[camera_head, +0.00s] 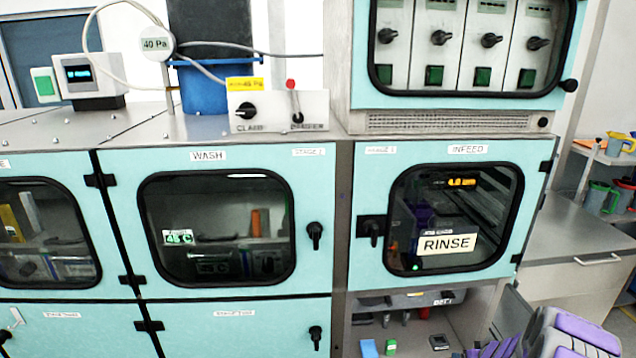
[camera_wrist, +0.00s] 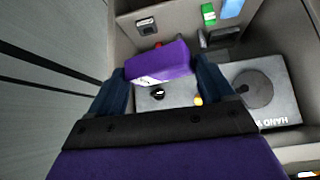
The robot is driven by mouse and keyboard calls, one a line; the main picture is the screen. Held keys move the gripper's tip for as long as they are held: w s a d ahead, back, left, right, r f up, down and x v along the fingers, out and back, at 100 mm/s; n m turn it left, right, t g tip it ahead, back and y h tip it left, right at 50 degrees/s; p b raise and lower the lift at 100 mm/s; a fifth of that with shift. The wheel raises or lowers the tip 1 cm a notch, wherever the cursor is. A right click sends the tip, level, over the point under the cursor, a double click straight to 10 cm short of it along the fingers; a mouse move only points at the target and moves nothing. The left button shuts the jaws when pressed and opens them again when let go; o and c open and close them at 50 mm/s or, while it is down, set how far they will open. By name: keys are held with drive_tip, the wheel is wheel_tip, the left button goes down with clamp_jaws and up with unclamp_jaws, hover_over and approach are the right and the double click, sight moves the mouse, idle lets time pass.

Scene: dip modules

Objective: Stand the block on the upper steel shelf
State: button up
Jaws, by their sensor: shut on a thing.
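A purple block (camera_wrist: 158,62) with a white label is between the fingers of my gripper (camera_wrist: 162,80) in the wrist view. The gripper is shut on it, and the block looks slightly tilted in that view. In the head view my purple and grey arm enters at the lower right, and the block cannot be made out there. A steel bay (camera_head: 455,325) lies open below the INFEED door. I cannot tell for sure which surface is the upper steel shelf; a raised shelf (camera_head: 585,153) with containers shows at the far right.
Blue (camera_head: 368,348) and green (camera_head: 391,347) items stand in the bay. The INFEED door (camera_head: 365,270) and WASH door (camera_head: 320,180) are closed. A steel counter (camera_head: 570,240) at right has free room. In the wrist view, a grey plate with a round disc (camera_wrist: 255,90) lies right of the block.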

drive_tip(key=shift+w+a+r, duration=0.2)
drive_tip(key=shift+a+r, duration=0.25)
drive_tip(key=shift+r, duration=0.05)
drive_tip(key=shift+w+a+r, duration=0.15)
drive_tip(key=shift+a+r, duration=0.25)
drive_tip(key=shift+r, duration=0.05)
drive_tip(key=s+a+r, duration=0.2)
drive_tip(key=a+r, duration=0.8)
drive_tip(key=a, duration=0.4)
drive_tip(key=s+a+r, duration=0.1)
drive_tip(key=a+r, duration=0.9)
drive_tip(key=a, duration=0.5)
drive_tip(key=s+f, duration=0.5)
drive_tip(key=f, duration=0.1)
drive_tip(key=shift+s+f+b, duration=0.25)
drive_tip(key=shift+f+b, duration=0.1)
drive_tip(key=shift+a, duration=0.1)
